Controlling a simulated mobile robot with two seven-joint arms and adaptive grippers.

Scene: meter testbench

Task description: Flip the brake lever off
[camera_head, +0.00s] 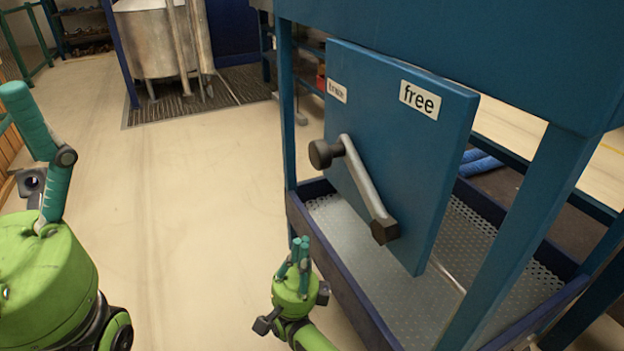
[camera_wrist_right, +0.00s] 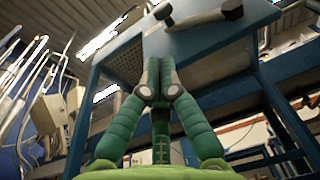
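The brake lever (camera_head: 367,182) is a grey bar on a tilted blue panel (camera_head: 432,150). Its dark round knob (camera_head: 325,153) is at the upper left, below the smaller, hard-to-read label (camera_head: 337,91). Its dark hub (camera_head: 385,231) is at the lower right. The "free" label (camera_head: 420,99) is at the panel's upper right. My right gripper (camera_head: 300,243) is below and left of the lever, apart from it, fingers together and empty. The right wrist view shows its closed fingertips (camera_wrist_right: 159,62) below the lever (camera_wrist_right: 203,18). My left gripper (camera_head: 38,150) is at the left edge, partly cut off.
The blue bench frame (camera_head: 288,110) has a post left of the panel and another (camera_head: 515,240) at the right. A tray with a perforated floor (camera_head: 410,290) lies below the panel. A metal tank (camera_head: 160,40) stands far behind.

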